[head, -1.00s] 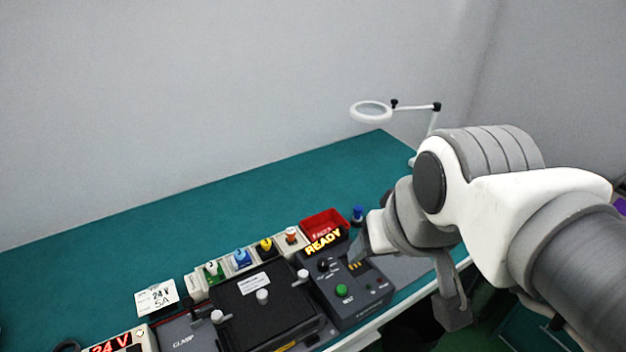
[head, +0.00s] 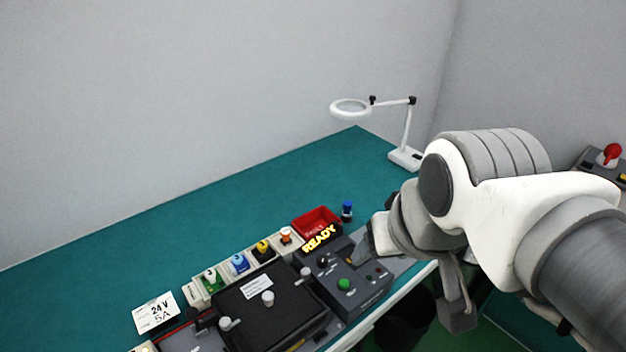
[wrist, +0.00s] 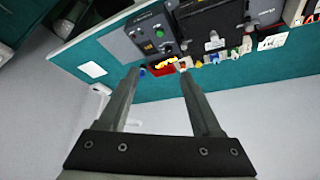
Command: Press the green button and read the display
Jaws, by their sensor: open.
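The green button (head: 344,284) sits on top of a dark grey control box (head: 352,302) on the teal bench.
Left of the box is a black lidded fixture (head: 262,315) with pale knobs. Coloured connectors (head: 240,262) and a red bin (head: 318,217) line its back. A "24 V 5A" card (head: 157,313) lies left. A magnifier lamp (head: 404,155) stands at the far right. The bench's back is clear.

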